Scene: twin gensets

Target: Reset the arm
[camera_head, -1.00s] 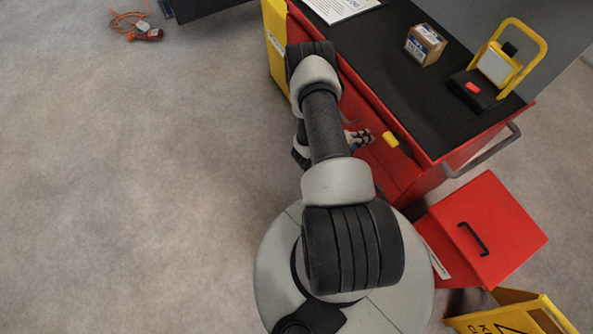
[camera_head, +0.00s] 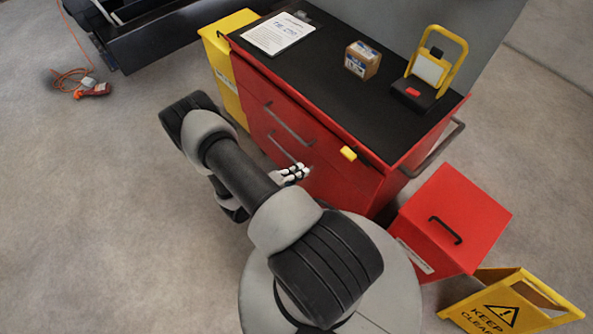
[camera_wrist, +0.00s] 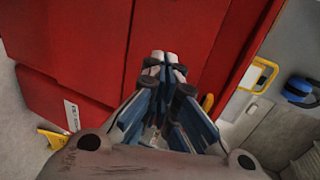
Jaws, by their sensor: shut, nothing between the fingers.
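My arm reaches from my base at the lower middle of the head view toward the upper left, then folds back. My gripper (camera_head: 297,174) shows beside the arm, in front of the drawers of the red tool cabinet (camera_head: 318,163). In the wrist view my gripper (camera_wrist: 165,58) has its fingers together with nothing between them. The red cabinet front (camera_wrist: 190,25) fills the area behind the fingertips. I cannot tell the exact gap between fingers and drawer front.
The black cabinet top holds a paper sheet (camera_head: 278,34), a small carton (camera_head: 362,60) and a yellow-framed work lamp (camera_head: 430,70). A red box (camera_head: 455,220) and a yellow caution sign (camera_head: 510,305) stand at right. A yellow bin (camera_head: 229,80) stands left of the cabinet.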

